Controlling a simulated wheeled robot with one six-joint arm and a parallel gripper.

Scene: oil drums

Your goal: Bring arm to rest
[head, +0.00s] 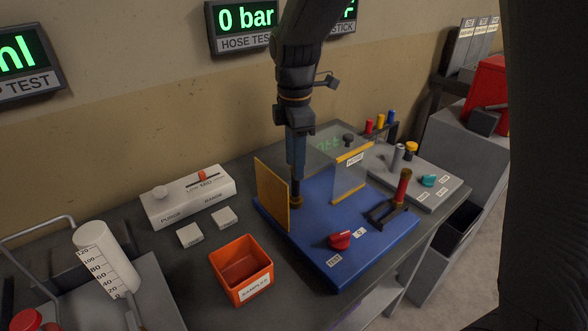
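My arm (300,50) reaches down from the top of the head view over the blue test stand (320,262). My gripper (296,172) points straight down at the stand's back left, between a yellow panel (272,195) and a clear guard (350,177). Its narrow fingers are seen edge-on, so I cannot tell whether they are open or shut. A thin dark piece and a brass-coloured fitting (296,201) show right below the fingertips. I cannot tell whether the gripper touches or holds them.
An orange samples bin (241,270) and a white purge box (188,197) stand left of the stand. A red knob (340,239) and a red-handled tool (402,187) are on its front and right. A measuring cylinder (107,260) is at far left. Wall displays (243,26) hang behind the arm.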

